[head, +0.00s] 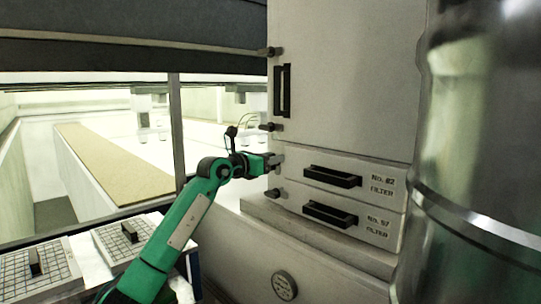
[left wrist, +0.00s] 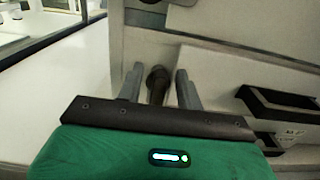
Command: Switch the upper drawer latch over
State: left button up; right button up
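The upper drawer, marked No. 02 Filter, has a black handle (head: 332,177). Its latch is mostly hidden behind my left gripper (head: 273,162) in the head view. In the left wrist view the latch (left wrist: 157,84) is a dark rounded knob standing between the two grey fingers of my left gripper (left wrist: 160,88). The fingers are open around it, with a narrow gap seeming to show on each side. The upper drawer handle also shows at the right of the left wrist view (left wrist: 280,106). My right gripper is not in view.
Below is the No. 57 drawer with its handle (head: 330,214) and its own latch (head: 274,193). Two more dark latches (head: 268,127) sit by the cabinet door above. A large shiny metal cylinder (head: 480,170) fills the right. Gridded filter trays (head: 124,240) lie at lower left.

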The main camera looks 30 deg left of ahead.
pick_arm(q)
grip_shut()
jog(key=shift+n, duration=0.3)
jog(key=n+b, duration=0.1)
jog(key=n, duration=0.2)
jog(key=shift+a, duration=0.2)
jog(key=shift+w+a+f+n+p, duration=0.15)
jog(key=shift+n+p, duration=0.3)
jog(key=shift+n, duration=1.9)
jog(key=shift+a+f+n+p, duration=0.15)
jog(key=shift+f+n+p, duration=0.25)
jog(key=shift+n, duration=2)
jog(key=shift+w+a+f+n+p, duration=0.15)
jog(key=shift+n+p, duration=0.4)
jog(key=shift+n, duration=1.8)
jog(key=shift+s, duration=0.1)
